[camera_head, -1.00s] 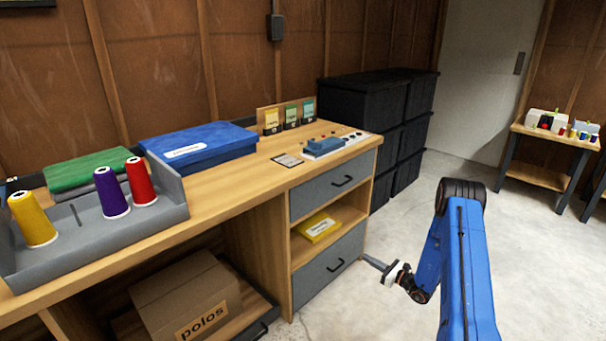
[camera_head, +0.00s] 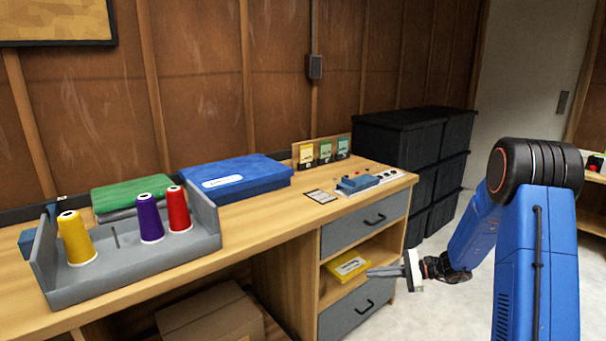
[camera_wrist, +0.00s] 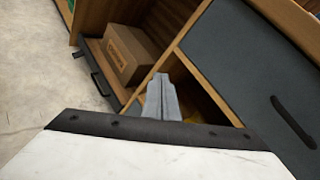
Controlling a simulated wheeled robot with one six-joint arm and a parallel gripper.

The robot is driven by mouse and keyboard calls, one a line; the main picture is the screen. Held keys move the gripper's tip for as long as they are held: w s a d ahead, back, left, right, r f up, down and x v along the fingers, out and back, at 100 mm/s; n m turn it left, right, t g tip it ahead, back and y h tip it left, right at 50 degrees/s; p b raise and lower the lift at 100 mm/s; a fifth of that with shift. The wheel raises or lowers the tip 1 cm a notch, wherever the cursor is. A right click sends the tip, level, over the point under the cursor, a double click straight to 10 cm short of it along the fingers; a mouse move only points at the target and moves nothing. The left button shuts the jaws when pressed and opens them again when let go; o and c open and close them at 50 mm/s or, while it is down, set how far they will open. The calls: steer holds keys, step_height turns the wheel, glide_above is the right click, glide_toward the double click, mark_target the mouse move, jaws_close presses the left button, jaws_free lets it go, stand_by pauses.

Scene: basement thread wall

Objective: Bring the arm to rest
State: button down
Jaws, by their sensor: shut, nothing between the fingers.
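My gripper (camera_head: 372,272) is at the end of my blue arm, on the right of the head view. It points left, in front of the desk's drawer side, with the open shelf and lower grey drawer behind it. In the wrist view its fingers (camera_wrist: 162,98) are together with nothing between them. Whether the fingertips are clear of the desk front is hard to tell, but I see no contact.
The wooden desk (camera_head: 277,222) carries a grey tray (camera_head: 135,262) with yellow, purple and red thread cones, a blue box (camera_head: 245,178) and green cloth (camera_head: 130,192). A cardboard box (camera_head: 215,318) sits below. Black bins (camera_head: 395,135) stand behind. Floor (camera_head: 440,305) shows at right.

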steer(key=s+a+r+n+g+h, duration=0.2)
steer(key=s+r+n+h, duration=0.3)
steer(key=s, duration=0.6)
steer(key=s+a+r+n+g+h, duration=0.1)
steer(key=s+a+r+n+g, duration=0.2)
steer(key=s+r, duration=0.65)
steer(key=s+d+r+n+t+h, duration=0.1)
steer(key=s+d+n+t+h, duration=0.2)
steer(key=s, duration=0.7)
steer(key=s+d+r+n+t+h, duration=0.2)
steer(key=s+d+n+t+h, duration=0.1)
steer(key=s, duration=0.8)
steer(key=shift+s+d+n+h, duration=0.3)
steer(key=shift+d+n+h, duration=0.75)
steer(key=shift+d, duration=0.7)
